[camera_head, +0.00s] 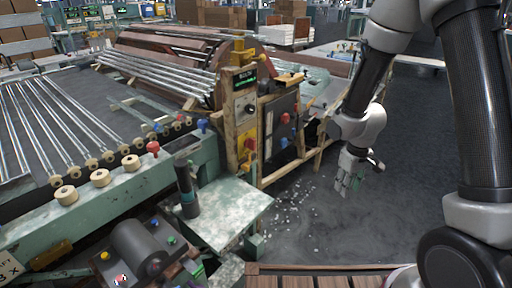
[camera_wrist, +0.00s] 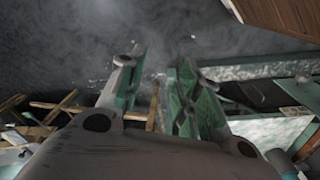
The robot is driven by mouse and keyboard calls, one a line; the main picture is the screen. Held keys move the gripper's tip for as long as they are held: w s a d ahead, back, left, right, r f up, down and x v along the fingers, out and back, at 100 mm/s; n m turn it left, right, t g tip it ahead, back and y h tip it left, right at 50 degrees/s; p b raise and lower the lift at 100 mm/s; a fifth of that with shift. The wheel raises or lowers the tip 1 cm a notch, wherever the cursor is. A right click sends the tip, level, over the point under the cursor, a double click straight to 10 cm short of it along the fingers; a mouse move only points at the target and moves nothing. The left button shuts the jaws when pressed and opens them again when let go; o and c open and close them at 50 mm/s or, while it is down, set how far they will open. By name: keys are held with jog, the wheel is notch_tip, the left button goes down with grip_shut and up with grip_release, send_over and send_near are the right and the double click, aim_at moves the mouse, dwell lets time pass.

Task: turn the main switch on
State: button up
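A wooden control post (camera_head: 241,140) stands at the middle of the head view. It carries a lit green display (camera_head: 245,78), a round dark dial (camera_head: 250,109) and a yellow part (camera_head: 249,150) low down. A dark panel (camera_head: 283,128) with red and blue knobs is to its right. I cannot tell which of these is the main switch. My gripper (camera_head: 348,183) hangs over the floor, right of the post and apart from it. In the wrist view my gripper (camera_wrist: 155,85) has its greenish fingers spread with nothing between them.
Green-framed machinery with glass tubes (camera_head: 165,72) fills the left. A pale green table (camera_head: 217,215) and a dark motor-like unit (camera_head: 138,245) are in front. A wooden slatted surface (camera_head: 320,280) is at the bottom. The floor (camera_head: 400,215) below my gripper is open, with scattered white fragments.

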jog(key=w+a+f+n+t+y, duration=0.2)
jog(key=w+a+f, duration=0.35)
jog(key=f, duration=0.45)
jog(key=n+t+y, duration=0.3)
jog(key=t+y, duration=0.5)
jog(key=y, duration=0.5)
send_near(255, 146)
jog(key=x, duration=0.9)
jog(key=shift+w+a, duration=0.2)
jog(key=shift+a, duration=0.1)
grip_shut()
